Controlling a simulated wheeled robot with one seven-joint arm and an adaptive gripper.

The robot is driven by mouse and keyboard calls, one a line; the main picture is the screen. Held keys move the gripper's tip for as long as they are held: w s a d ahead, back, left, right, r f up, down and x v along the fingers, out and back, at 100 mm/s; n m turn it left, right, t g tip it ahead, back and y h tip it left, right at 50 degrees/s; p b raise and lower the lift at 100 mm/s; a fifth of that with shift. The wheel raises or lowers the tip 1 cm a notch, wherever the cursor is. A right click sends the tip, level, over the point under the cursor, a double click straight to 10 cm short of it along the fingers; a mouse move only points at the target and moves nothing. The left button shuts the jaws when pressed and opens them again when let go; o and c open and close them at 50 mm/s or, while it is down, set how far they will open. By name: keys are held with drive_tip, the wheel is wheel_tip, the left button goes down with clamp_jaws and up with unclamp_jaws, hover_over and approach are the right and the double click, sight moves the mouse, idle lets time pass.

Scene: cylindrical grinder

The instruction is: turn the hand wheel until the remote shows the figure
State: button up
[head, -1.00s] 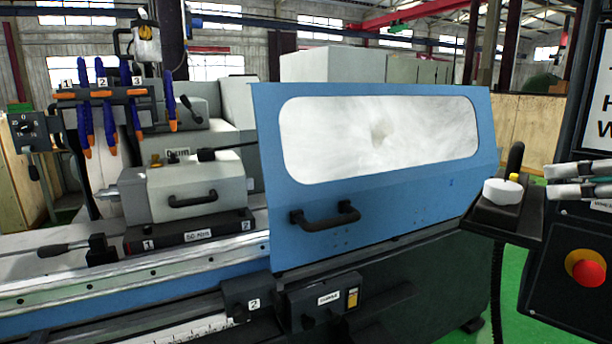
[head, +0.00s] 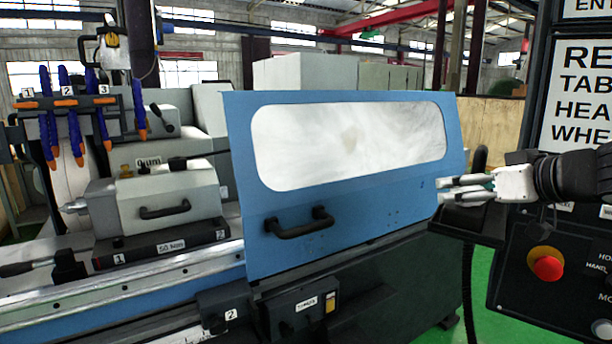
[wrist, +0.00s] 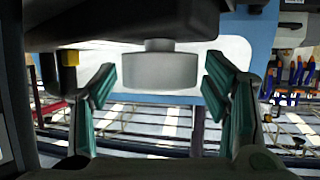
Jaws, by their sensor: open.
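The hand wheel (wrist: 160,70) is a pale grey cylinder on a short stem in the wrist view. My gripper (wrist: 160,88) is open there, with one teal-padded finger to each side of the wheel and visible gaps between. In the head view my gripper (head: 441,190) reaches in from the right over the dark remote shelf (head: 478,225), and its fingers hide most or all of the wheel. I cannot tell how deep the wheel sits between the fingers. No readable figure on the remote shows.
A yellow button (wrist: 69,57) stands beside the wheel. A black panel with a red emergency button (head: 546,264) and a sign (head: 585,95) stand at right. The grinder's blue guard door (head: 345,200) is left of the gripper.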

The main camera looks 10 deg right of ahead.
drive_tip(key=shift+c, duration=0.3)
drive_tip(key=c, duration=1.1)
drive_tip(key=shift+f+b, duration=0.1)
drive_tip(key=shift+b, duration=0.4)
drive_tip(key=m+h+b, duration=0.2)
drive_tip(key=shift+a+h, duration=0.1)
drive_tip(key=shift+h, duration=0.2)
drive_tip(key=shift+m+h+b, duration=0.45)
drive_tip(key=shift+m+h, duration=0.65)
drive_tip(key=shift+h, duration=0.1)
drive_tip(key=shift+m+g+h+p, duration=0.4)
drive_tip(key=shift+m+h+p, duration=0.4)
drive_tip(key=shift+m+h, duration=0.1)
drive_tip(key=p, duration=0.1)
drive_tip(key=m+h+p, duration=0.1)
drive_tip(key=p, duration=0.1)
drive_tip(key=shift+s+d+m+g+h, duration=0.2)
drive_tip(key=shift+m+g+h, duration=0.1)
drive_tip(key=shift+g, duration=0.1)
drive_tip(key=shift+r+h+p, duration=0.2)
drive_tip(key=shift+h+p, duration=0.1)
drive_tip(key=shift+p, duration=0.2)
